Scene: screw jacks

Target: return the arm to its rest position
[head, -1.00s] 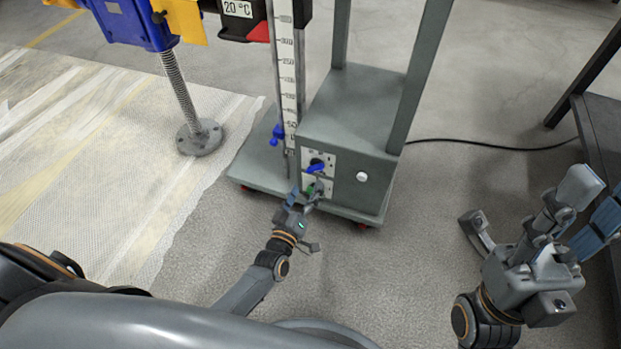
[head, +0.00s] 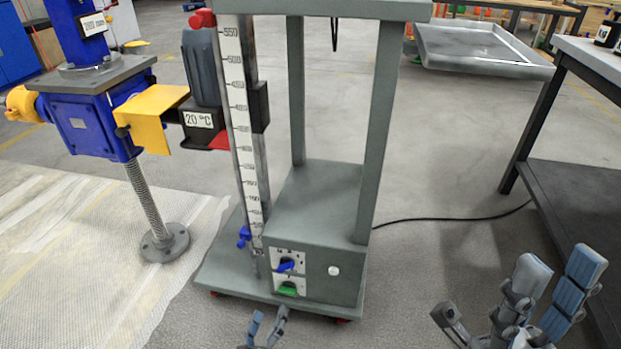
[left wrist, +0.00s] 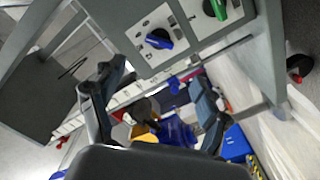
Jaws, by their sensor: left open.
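My left gripper (head: 265,330) is at the bottom middle of the head view, in front of and below the control panel of the grey wheeled stand (head: 318,218). It is open and empty. In the left wrist view its two fingers (left wrist: 160,105) are spread apart, with nothing between them. The panel has a blue knob (head: 286,266) and a green knob (head: 288,289); both also show in the left wrist view, the blue knob (left wrist: 159,39) and the green knob (left wrist: 215,9). My right gripper (head: 560,285) is at the lower right, its fingers apart and empty.
A blue screw jack (head: 88,125) with a threaded spindle stands at left on white sheeting (head: 90,270). A vertical scale (head: 242,120) rises on the stand. A dark table (head: 580,190) is at right. A black cable (head: 450,217) crosses the floor.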

